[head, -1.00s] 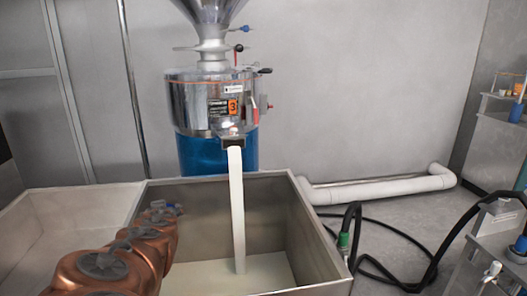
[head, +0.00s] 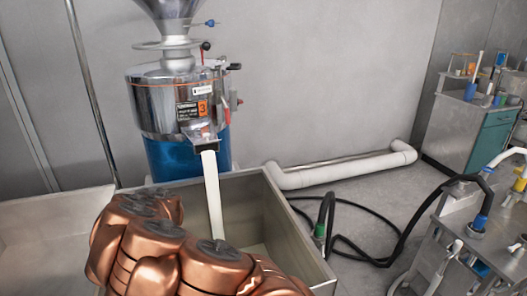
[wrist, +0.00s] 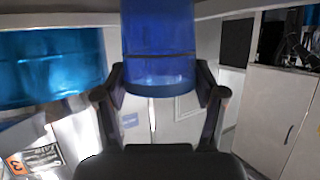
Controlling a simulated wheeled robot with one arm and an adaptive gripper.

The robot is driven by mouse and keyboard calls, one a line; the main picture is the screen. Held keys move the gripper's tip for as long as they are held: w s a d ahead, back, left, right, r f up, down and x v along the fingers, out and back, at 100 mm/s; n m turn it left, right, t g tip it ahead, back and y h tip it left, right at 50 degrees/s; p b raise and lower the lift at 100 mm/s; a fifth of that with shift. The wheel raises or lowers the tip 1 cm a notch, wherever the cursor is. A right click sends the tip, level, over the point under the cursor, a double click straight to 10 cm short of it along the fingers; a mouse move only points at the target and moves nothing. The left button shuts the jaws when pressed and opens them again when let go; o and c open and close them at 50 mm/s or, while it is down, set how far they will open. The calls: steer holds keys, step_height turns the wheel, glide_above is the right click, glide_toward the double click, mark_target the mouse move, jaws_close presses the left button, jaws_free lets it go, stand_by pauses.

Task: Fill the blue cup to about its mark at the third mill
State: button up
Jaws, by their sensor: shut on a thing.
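The third mill (head: 180,105), steel with an orange 3 label and a blue lower part, stands behind the steel basin. A white stream (head: 213,195) runs from its spout (head: 203,146) down into the basin; its lower end is hidden behind my copper arm. My gripper (wrist: 160,82) is shut on the blue cup (wrist: 160,45) in the wrist view, a finger on each side. The head view shows neither cup nor gripper. The mill's label (wrist: 32,160) shows at lower left in the wrist view.
The basin's right wall (head: 300,230) rises beside my arm. A white pipe (head: 340,170) runs along the back wall. A black hose (head: 390,245) loops over the floor at right, near a cart (head: 450,245). A teal cabinet (head: 490,140) stands farther back.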

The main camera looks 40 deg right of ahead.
steer(key=w+d+r+n+y+p, duration=0.15)
steer(key=d+p, duration=0.35)
steer(key=d, duration=0.7)
steer(key=d+r+n+y+p, duration=0.1)
steer(key=d+r+p, duration=0.25)
steer(key=d, duration=0.75)
steer(key=s+d+f+p, duration=0.1)
steer(key=s+d+p, duration=0.2)
steer(key=s+d, duration=0.6)
steer(key=s+d+p, duration=0.4)
steer(key=s+d, duration=0.1)
steer(key=d, duration=0.7)
steer(key=w+a+b, duration=0.4)
steer(key=a+b, duration=0.4)
steer(key=a, duration=0.2)
steer(key=shift+w+f, duration=0.15)
steer(key=shift+w, duration=0.25)
steer(key=shift+y, duration=0.25)
